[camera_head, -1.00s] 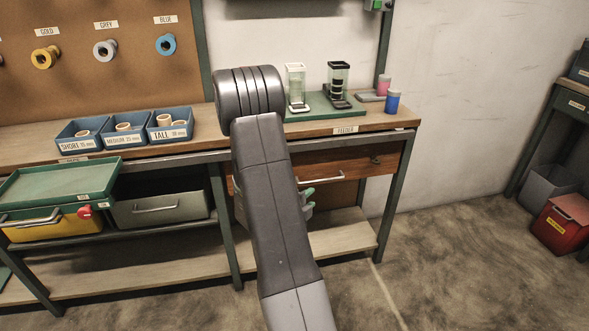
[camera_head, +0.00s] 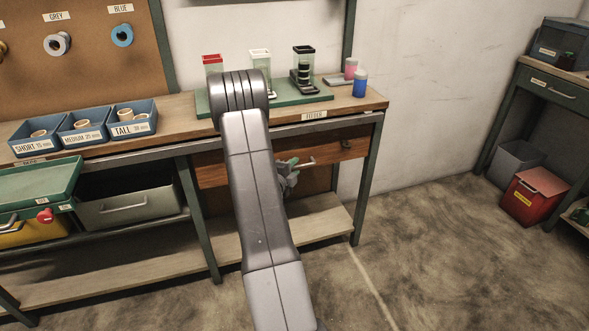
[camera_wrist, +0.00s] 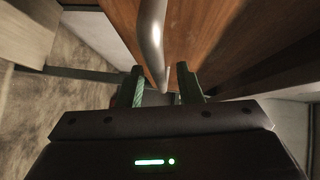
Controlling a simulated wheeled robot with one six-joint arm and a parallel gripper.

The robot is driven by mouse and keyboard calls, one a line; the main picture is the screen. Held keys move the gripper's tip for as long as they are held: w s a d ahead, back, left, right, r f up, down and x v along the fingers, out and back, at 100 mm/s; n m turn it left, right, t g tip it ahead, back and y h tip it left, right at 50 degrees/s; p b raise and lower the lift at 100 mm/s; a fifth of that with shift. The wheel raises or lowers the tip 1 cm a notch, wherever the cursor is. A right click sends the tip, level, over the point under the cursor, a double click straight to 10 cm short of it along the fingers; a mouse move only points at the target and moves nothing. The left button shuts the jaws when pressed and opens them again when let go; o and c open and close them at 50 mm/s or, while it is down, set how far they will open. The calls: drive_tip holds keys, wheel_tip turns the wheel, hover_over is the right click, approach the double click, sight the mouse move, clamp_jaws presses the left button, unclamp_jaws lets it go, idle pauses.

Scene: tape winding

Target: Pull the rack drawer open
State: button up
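The wooden drawer (camera_head: 328,152) is under the right part of the bench, and its front looks shut. Its metal bar handle (camera_head: 307,162) shows just right of my gripper (camera_head: 288,172). My arm hides part of the drawer front. In the wrist view, the handle (camera_wrist: 152,40) runs down from the top edge in front of the wooden face (camera_wrist: 205,35). My gripper's two green-tipped fingers (camera_wrist: 161,88) are apart, with the handle's lower end between them. A gap shows beside the bar, so the fingers are not closed on it.
Blue bins (camera_head: 83,127) and a green tray of feeders (camera_head: 315,94) stand on the bench. A bench leg (camera_head: 367,180) is right of the drawer, with a lower shelf (camera_head: 325,222) beneath. The floor (camera_head: 420,250) in front is clear. A red box (camera_head: 533,196) is at far right.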

drive_tip(key=shift+w+d, duration=0.2)
drive_tip(key=shift+w, duration=0.2)
drive_tip(key=shift+c, duration=0.2)
clamp_jaws()
drive_tip(key=shift+s+f, duration=0.1)
drive_tip(key=shift+f, duration=0.05)
